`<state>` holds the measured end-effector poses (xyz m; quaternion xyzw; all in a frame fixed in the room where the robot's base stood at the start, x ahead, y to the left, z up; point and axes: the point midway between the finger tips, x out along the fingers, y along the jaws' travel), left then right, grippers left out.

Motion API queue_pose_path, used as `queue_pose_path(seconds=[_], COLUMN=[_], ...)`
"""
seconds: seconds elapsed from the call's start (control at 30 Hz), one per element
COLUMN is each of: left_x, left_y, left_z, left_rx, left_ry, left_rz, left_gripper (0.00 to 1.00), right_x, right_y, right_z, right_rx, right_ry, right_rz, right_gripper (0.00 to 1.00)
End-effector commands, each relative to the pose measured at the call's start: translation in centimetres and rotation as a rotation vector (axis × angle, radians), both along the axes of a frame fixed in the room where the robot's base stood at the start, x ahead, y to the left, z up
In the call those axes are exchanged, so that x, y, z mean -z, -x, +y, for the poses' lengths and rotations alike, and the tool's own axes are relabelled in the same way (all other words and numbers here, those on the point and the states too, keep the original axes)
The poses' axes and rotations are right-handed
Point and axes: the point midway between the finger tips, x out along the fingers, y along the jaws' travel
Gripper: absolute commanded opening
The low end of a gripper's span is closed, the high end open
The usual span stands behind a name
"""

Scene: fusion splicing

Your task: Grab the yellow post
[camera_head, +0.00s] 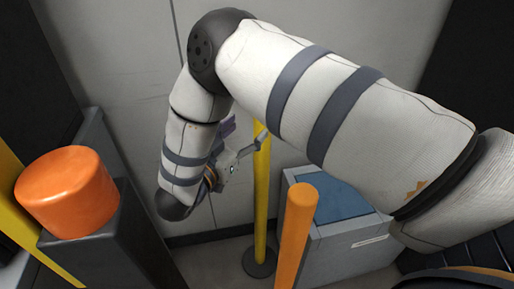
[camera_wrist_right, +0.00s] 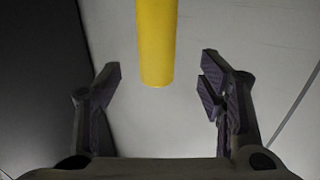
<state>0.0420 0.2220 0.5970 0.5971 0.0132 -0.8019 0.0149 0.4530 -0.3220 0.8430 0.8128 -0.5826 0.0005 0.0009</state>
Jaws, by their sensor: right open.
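The yellow post (camera_head: 261,200) stands upright on a round dark base on the floor in the head view. My right gripper (camera_head: 246,137) is beside its upper part, with one finger across or against the post; I cannot tell if they touch. In the right wrist view the yellow post (camera_wrist_right: 156,40) comes down from the top edge, and its end shows between and slightly beyond the fingertips. The right gripper (camera_wrist_right: 162,75) is open there, with a clear gap on each side of the post. My left gripper is not in view.
An orange post (camera_head: 296,235) stands in front, right of the yellow post. A grey box with a blue top (camera_head: 340,203) is behind it. An orange cylinder (camera_head: 68,192) sits on a dark pillar (camera_head: 135,240) at left. A pale wall (camera_head: 120,60) is close behind.

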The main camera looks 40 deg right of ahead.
Motion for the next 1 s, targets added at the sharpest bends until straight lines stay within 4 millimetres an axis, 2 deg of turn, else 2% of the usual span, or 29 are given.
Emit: queue_pose_path(seconds=[0.1, 0.27, 0.4, 0.5, 0.7, 0.9, 1.0], left_x=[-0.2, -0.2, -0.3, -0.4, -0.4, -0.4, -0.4], left_y=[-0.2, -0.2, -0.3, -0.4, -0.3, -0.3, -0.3], left_z=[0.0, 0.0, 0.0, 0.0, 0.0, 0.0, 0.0], left_rx=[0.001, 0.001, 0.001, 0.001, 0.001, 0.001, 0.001], left_ry=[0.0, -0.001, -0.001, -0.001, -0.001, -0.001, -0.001], left_rz=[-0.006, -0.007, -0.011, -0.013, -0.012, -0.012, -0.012], left_gripper=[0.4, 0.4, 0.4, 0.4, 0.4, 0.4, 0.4], right_x=[-0.1, 0.2, 1.0, 0.9, 1.0, 1.0, 1.0], right_y=[-0.6, -1.0, -1.3, -2.0, -2.1, -2.1, -2.1], right_z=[-1.9, -3.3, -5.7, -7.3, -7.6, -7.5, -7.5], right_rx=[-0.001, -0.002, 0.0, -0.002, -0.005, -0.005, -0.005], right_ry=[-0.001, -0.001, -0.001, -0.002, -0.003, -0.003, -0.003], right_rz=[-0.002, -0.001, -0.001, -0.003, -0.001, -0.001, -0.001], right_gripper=[0.63, 0.63, 0.63, 0.63, 0.63, 0.17, 0.0])
